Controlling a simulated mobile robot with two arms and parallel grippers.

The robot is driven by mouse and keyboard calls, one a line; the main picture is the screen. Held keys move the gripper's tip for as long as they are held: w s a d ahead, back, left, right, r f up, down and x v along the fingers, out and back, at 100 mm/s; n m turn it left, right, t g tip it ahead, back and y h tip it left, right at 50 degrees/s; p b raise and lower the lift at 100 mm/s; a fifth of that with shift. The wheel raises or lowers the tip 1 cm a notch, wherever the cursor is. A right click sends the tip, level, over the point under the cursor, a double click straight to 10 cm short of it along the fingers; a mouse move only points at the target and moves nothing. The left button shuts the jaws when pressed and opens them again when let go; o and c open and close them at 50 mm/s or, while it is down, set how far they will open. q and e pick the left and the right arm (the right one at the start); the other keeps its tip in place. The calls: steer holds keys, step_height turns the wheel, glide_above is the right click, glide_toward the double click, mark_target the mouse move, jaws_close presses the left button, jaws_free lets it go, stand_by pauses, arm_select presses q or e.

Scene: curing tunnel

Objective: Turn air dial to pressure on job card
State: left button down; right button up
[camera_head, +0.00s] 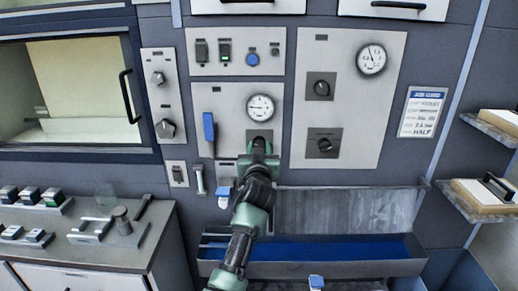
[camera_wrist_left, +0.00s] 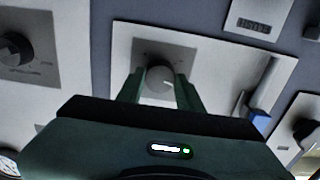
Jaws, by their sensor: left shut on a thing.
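My left gripper (camera_head: 260,147) reaches the panel below a round white gauge (camera_head: 260,107). In the left wrist view the fingers (camera_wrist_left: 160,88) are shut on the grey air dial (camera_wrist_left: 160,79), one on each side of the knob. A light line on the knob points toward the lower right there. In the head view the gripper hides most of the knob and its square plate (camera_head: 251,135). The gauge needle points left. The job card (camera_head: 423,111) hangs at the right; "HALF" reads at its bottom, but its smaller lines are too blurred. My right gripper is out of view.
A blue lever (camera_head: 209,126) stands close left of the gripper. Two more dark knobs (camera_head: 321,86) (camera_head: 324,143) and a second gauge (camera_head: 371,59) are on the panel to the right. A blue-lined trough (camera_head: 330,251) lies below. Shelves (camera_head: 490,128) stick out at far right.

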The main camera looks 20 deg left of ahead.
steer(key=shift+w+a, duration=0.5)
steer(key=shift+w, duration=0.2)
arm_select(q)
steer(key=shift+m, duration=0.4)
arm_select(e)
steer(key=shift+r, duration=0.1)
arm_select(q)
steer(key=m+p, duration=0.1)
steer(key=m, duration=0.2)
steer(key=shift+a+m, duration=0.1)
steer(key=shift+m, duration=0.3)
steer(key=m, duration=0.2)
steer(key=shift+m+p, duration=0.3)
steer(key=shift+p, duration=0.05)
steer(key=m+p, duration=0.2)
steer(key=m, duration=0.4)
steer(key=shift+a+r, duration=0.1)
steer(key=shift+r, duration=0.05)
steer(key=shift+m+p, duration=0.3)
steer(key=shift+m, duration=0.5)
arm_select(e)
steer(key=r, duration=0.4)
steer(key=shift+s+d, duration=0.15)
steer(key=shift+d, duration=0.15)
arm_select(q)
steer(key=shift+r, duration=0.1)
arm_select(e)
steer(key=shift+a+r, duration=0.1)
